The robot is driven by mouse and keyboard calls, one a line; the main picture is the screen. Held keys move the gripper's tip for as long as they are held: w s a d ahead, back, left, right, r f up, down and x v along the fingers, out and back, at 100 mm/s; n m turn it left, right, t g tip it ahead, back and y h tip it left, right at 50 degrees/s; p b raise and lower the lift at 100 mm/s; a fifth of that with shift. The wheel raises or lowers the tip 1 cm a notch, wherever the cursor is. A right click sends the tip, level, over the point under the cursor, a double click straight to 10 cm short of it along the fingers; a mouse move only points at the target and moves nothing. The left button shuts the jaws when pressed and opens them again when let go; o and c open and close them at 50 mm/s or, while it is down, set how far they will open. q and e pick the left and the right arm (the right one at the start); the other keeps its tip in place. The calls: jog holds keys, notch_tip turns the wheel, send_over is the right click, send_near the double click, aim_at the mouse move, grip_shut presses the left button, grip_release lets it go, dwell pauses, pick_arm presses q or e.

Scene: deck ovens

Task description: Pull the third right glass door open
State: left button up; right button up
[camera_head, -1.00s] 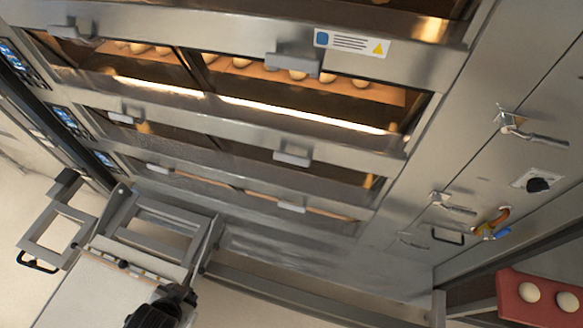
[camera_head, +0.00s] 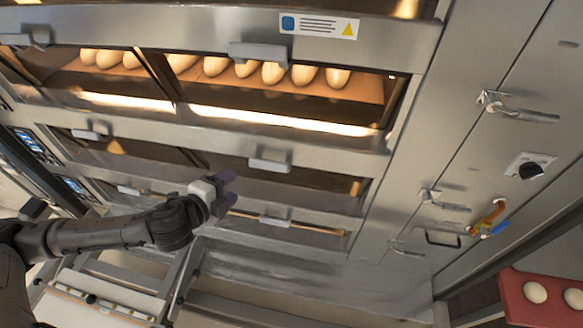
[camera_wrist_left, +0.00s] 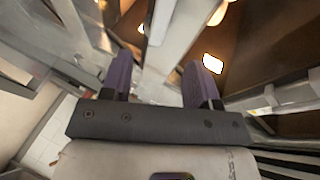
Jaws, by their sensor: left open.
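The deck oven's glass doors are stacked in rows, each with a short grey handle. A right-hand door (camera_head: 235,182), below the row with the loaves, looks shut; its handle (camera_head: 270,165) is at its upper edge. I take it for the third right door, though the top of the stack is cut off. My left gripper (camera_head: 226,187) is open, left of and slightly below that handle in the head view, apart from it in the picture. In the left wrist view its purple fingers (camera_wrist_left: 162,82) are spread with nothing clearly held; metal framing shows beyond. My right gripper is out of view.
Above is a lit right door (camera_head: 290,118) with loaves behind it and its own handle (camera_head: 258,52). Below is another right door's handle (camera_head: 278,221). Latches and a knob (camera_head: 530,170) are on the right panel. A red tray (camera_head: 515,308) stands lower right.

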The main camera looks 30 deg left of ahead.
aim_at(269, 167)
pick_arm(q)
jog(key=shift+m+h, duration=0.5)
jog(key=shift+h, duration=0.2)
jog(key=x, duration=0.4)
jog(key=p+x, duration=0.1)
jog(key=x, duration=0.4)
jog(key=d+p+x, duration=0.1)
jog(key=x, duration=0.3)
jog(key=shift+w+r, duration=0.2)
jog(key=shift+w, duration=0.2)
jog(key=shift+c, duration=0.3)
jog(key=shift+c, duration=1.4)
grip_shut()
